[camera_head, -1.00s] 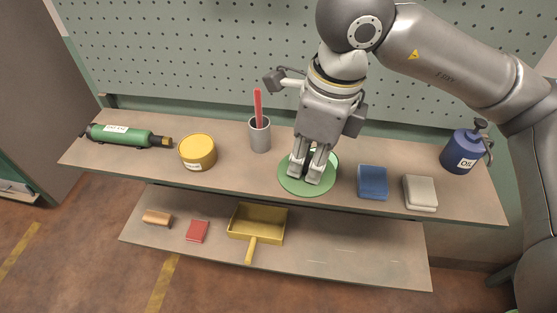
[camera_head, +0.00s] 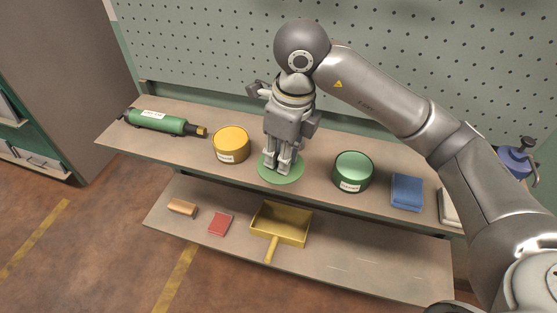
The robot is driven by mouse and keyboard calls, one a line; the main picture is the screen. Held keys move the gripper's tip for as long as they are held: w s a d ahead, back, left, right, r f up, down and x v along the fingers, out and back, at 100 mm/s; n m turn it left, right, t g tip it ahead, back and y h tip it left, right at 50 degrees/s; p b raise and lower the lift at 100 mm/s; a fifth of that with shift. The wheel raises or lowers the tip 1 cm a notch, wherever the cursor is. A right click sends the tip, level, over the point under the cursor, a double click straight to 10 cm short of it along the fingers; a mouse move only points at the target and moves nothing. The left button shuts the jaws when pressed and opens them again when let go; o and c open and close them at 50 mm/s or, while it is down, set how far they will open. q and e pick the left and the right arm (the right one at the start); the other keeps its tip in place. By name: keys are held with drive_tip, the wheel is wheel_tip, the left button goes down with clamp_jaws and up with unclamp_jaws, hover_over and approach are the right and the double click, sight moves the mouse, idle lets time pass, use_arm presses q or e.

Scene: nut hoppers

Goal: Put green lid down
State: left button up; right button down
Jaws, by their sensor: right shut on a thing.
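The green lid (camera_head: 281,180) is a flat round disc over the upper shelf, between the yellow tin and the green tin. My right gripper (camera_head: 283,171) points down at it and is shut on it near its middle. I cannot tell whether the lid touches the shelf or hovers just above it. The green tin (camera_head: 352,175), with a white label, stands to the right of the lid, apart from it. My left gripper is not in view.
The yellow tin (camera_head: 231,147) stands close to the left of the lid. A blue block (camera_head: 407,192) and a blue pump bottle (camera_head: 515,160) are to the right. The lower shelf holds a yellow dustpan (camera_head: 281,224), a red block (camera_head: 220,223) and a brush (camera_head: 182,207).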

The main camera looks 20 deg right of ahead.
drive_tip(key=w+f, duration=0.1)
drive_tip(key=w+d+f, duration=0.1)
drive_tip(key=w+f, duration=0.1)
drive_tip(key=w+f+p, duration=0.1)
drive_tip(key=w+f, duration=0.1)
drive_tip(key=shift+d+f, duration=0.15)
drive_tip(key=shift+d, duration=0.1)
drive_tip(key=f+p, duration=0.1)
drive_tip(key=f, duration=0.3)
drive_tip(key=shift+w+d+p, duration=0.1)
drive_tip(key=shift+w+p, duration=0.3)
drive_tip(key=shift+f, duration=0.1)
drive_tip(key=shift+f, duration=0.15)
drive_tip(key=c, duration=1.3)
unclamp_jaws()
